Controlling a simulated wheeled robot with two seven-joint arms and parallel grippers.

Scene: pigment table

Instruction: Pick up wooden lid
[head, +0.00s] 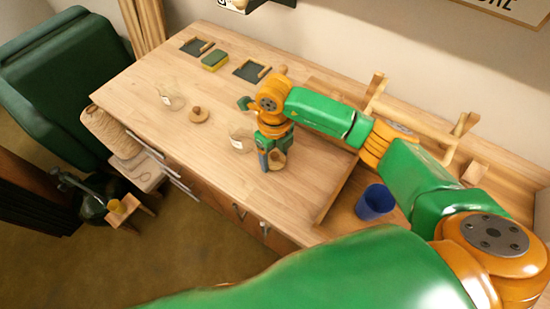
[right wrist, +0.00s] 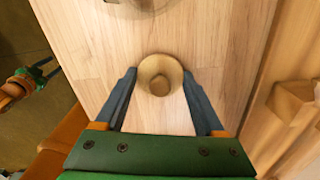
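A round wooden lid (head: 279,156) lies on the table by the front edge, partly hidden by my right gripper (head: 268,163). The right gripper points down and is open. A second wooden lid with a knob (head: 198,115) lies further left on the table. My left gripper (right wrist: 52,70) shows small at the left of the right wrist view, its fingers apart, away from the table.
Clear glass jars stand beside the lids, one at left (head: 172,100) and one near the right gripper (head: 241,140). A blue cup (head: 375,202) and a wooden rack (head: 415,123) are at right. Dark trays (head: 252,70) and a sponge (head: 215,60) lie at the back.

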